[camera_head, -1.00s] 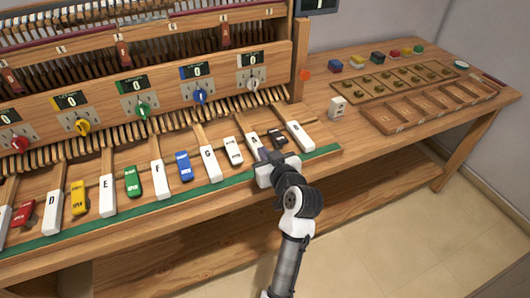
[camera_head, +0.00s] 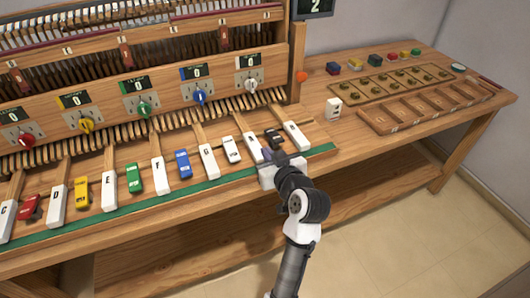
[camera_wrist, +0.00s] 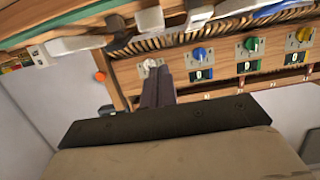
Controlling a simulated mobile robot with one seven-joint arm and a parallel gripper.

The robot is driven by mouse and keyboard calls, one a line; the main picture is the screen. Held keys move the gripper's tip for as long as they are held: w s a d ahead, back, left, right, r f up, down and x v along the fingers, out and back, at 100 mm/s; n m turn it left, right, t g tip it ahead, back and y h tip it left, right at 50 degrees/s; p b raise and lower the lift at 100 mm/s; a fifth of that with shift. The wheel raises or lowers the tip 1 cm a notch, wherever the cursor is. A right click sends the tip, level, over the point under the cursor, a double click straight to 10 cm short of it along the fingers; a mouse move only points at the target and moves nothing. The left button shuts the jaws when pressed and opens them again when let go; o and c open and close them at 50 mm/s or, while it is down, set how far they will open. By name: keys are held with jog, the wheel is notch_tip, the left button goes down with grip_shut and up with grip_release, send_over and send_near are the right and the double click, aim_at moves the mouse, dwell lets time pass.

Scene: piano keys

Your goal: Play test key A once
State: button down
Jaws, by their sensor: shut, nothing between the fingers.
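White key A (camera_head: 252,141) is in the right part of the row of keys in the head view, partly hidden at its front end by my gripper. My gripper (camera_head: 267,154) is shut and empty, with its dark fingers at the front part of key A. I cannot tell whether the fingertips touch the key or are just above it. A small display (camera_head: 315,6) at the top reads 2.
A black key (camera_head: 274,138) and another white key (camera_head: 295,135) lie just right of my gripper. A white key (camera_head: 231,149) lies just left. A green strip (camera_head: 215,187) runs along the front edge. A small white block (camera_head: 333,108) and a wooden tray (camera_head: 375,122) are at right.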

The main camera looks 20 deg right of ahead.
jog(key=shift+f+b+v, duration=0.2)
jog(key=shift+b+v, duration=0.1)
jog(key=shift+v, duration=1.05)
jog(key=shift+f+b+v, duration=0.15)
jog(key=shift+b+v, duration=0.15)
jog(key=shift+v, duration=1.1)
jog(key=shift+s, duration=0.15)
